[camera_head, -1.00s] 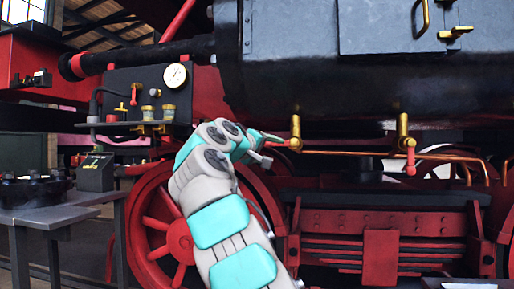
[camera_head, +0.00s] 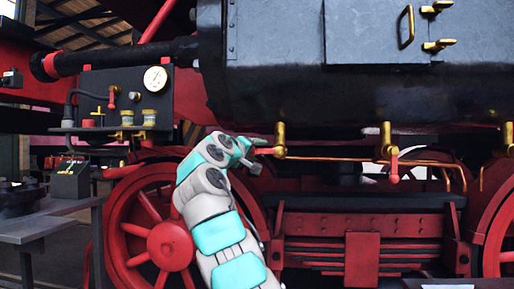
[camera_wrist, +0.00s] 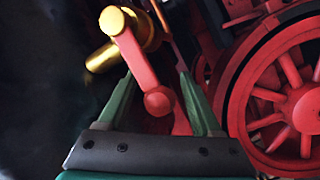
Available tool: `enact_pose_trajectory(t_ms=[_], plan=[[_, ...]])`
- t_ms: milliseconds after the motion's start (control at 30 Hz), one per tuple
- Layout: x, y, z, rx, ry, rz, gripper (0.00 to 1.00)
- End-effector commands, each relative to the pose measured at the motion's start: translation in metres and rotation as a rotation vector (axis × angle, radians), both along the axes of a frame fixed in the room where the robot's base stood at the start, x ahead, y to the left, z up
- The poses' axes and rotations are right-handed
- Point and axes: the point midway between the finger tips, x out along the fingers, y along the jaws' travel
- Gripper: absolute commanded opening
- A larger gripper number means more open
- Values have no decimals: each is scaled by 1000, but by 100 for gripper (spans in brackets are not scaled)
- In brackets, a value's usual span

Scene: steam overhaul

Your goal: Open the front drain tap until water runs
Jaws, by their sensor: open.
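A brass drain tap (camera_head: 280,138) hangs under the black cylinder at the middle of the head view. Its red lever (camera_head: 265,151) points left, roughly level, towards my gripper (camera_head: 251,152). In the wrist view, the brass tap body (camera_wrist: 118,22) is at the top and the red lever (camera_wrist: 138,62) slants down to a rounded end. The lever's end lies between the two green fingers of my gripper (camera_wrist: 157,80), which is open around it. I cannot tell whether a finger touches the lever. I see no running water.
A second brass tap (camera_head: 386,138) to the right has its red lever hanging down. Copper pipes (camera_head: 430,160) run behind the taps. A red spoked wheel (camera_head: 165,235) is behind my arm. A gauge panel (camera_head: 125,98) and a grey bench (camera_head: 45,222) are on the left.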

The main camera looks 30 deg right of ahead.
Motion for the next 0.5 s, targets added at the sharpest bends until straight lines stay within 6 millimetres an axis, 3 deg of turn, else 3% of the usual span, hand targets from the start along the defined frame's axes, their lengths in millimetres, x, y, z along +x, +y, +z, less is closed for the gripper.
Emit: enact_pose_trajectory(t_ms=[267,500], plan=[[2,-2,0,-2,0,1,66],[2,-2,0,-2,-1,1,39]])
